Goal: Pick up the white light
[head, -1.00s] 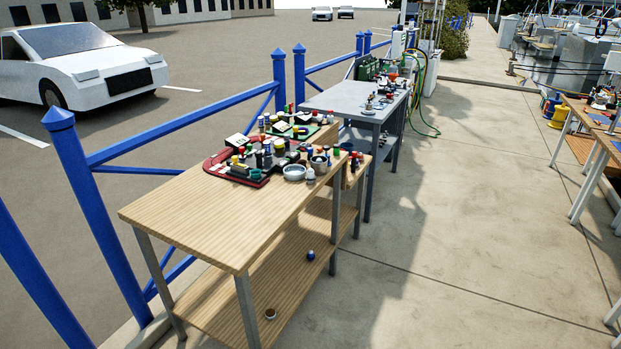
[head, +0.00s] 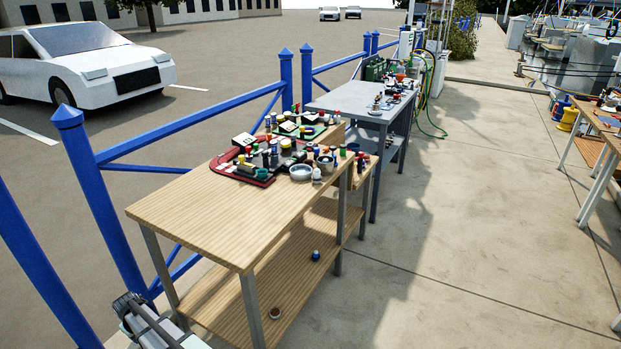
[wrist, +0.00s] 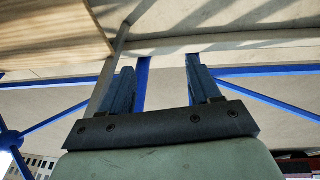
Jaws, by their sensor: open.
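Small items crowd the far end of the wooden table (head: 190,215) in the head view. Among them is a small white upright piece (head: 317,174) by the table's right edge, beside a round grey-white bowl (head: 301,172). It may be the white light, but it is too small to be sure. My gripper (wrist: 163,85) is open in the wrist view, its two dark blue-grey fingers apart with nothing between them. It is well away from the small items. Part of my arm shows at the bottom left of the head view, near the table's near legs.
Blue railings (head: 190,135) run along the table's left side. A lower shelf (head: 270,265) holds a blue-topped item (head: 316,255) and a small brown-rimmed one (head: 275,313). A grey table (head: 345,103) stands behind. The near tabletop and the pavement to the right are clear.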

